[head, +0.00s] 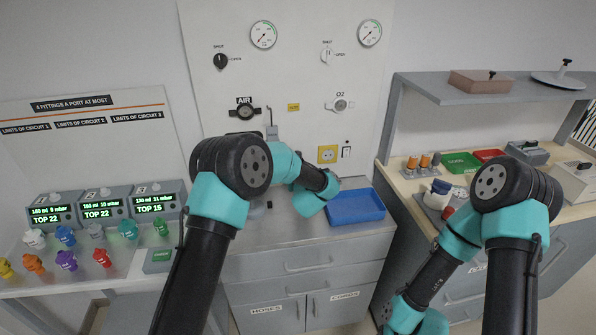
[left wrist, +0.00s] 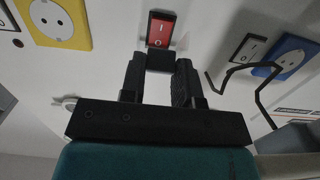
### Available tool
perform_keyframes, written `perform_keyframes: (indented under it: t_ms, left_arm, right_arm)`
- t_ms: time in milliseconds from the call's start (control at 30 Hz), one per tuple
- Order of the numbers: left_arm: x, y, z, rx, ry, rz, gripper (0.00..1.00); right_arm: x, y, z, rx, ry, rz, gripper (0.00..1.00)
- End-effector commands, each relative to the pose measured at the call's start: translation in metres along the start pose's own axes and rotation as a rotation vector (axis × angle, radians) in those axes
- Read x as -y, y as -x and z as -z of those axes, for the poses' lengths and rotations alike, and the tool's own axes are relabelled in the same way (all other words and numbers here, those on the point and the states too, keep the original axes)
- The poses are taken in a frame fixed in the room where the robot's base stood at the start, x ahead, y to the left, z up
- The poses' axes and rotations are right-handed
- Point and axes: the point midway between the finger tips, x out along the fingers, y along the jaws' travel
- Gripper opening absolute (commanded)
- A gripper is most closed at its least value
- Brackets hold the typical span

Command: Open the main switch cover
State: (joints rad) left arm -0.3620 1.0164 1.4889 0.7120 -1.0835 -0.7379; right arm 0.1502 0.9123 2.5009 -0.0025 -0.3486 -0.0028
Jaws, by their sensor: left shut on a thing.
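In the left wrist view a red rocker switch (left wrist: 162,29) in a black frame is set in the pale wall panel. A dark piece (left wrist: 160,61), which looks like the lip of the main switch cover, sits just below the red rocker. My left gripper (left wrist: 160,68) has its fingers on either side of this piece and is shut on it. The rocker's red face shows, and I cannot tell how far the cover is swung. In the head view my left arm hides the left gripper and this switch. My right gripper is not in view.
The wrist view shows a yellow socket (left wrist: 60,20), a white switch (left wrist: 249,48), a blue socket (left wrist: 289,58) and a bent black wire frame (left wrist: 262,96) beside the gripper. In the head view a blue tray (head: 355,207) lies on the counter below the panel.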

Motion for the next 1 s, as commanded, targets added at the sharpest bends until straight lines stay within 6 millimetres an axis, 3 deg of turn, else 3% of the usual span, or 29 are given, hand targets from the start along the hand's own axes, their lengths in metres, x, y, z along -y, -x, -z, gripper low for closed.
perform_keyframes:
  t_ms: [1000]
  left_arm:
    - [0.0,0.007,0.035,0.49,0.002,-0.001,0.06]
  right_arm:
    - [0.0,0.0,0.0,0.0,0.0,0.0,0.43]
